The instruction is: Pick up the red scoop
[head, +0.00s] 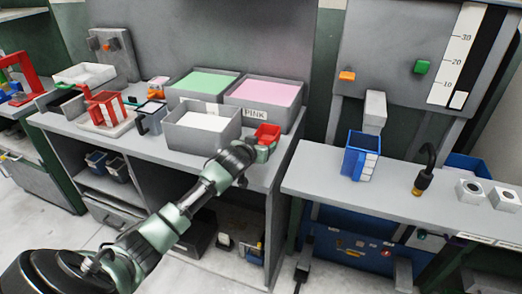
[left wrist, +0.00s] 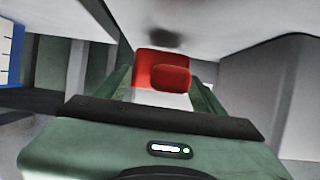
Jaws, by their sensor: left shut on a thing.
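The red scoop (head: 267,132) is at the right end of the left bench, just right of the grey bins. My left gripper (head: 262,150) reaches it from the front and is shut on it. In the left wrist view the red scoop (left wrist: 170,72) sits between the two green fingers of my left gripper (left wrist: 165,95). Part of the scoop is hidden behind the gripper, and I cannot tell whether it touches the bench top. My right gripper is not in view.
Grey bins hold green (head: 208,83), pink (head: 264,92) and white (head: 203,121) material beside the scoop. A blue container (head: 360,155) stands on the right bench, across a gap. The right bench's front is mostly clear.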

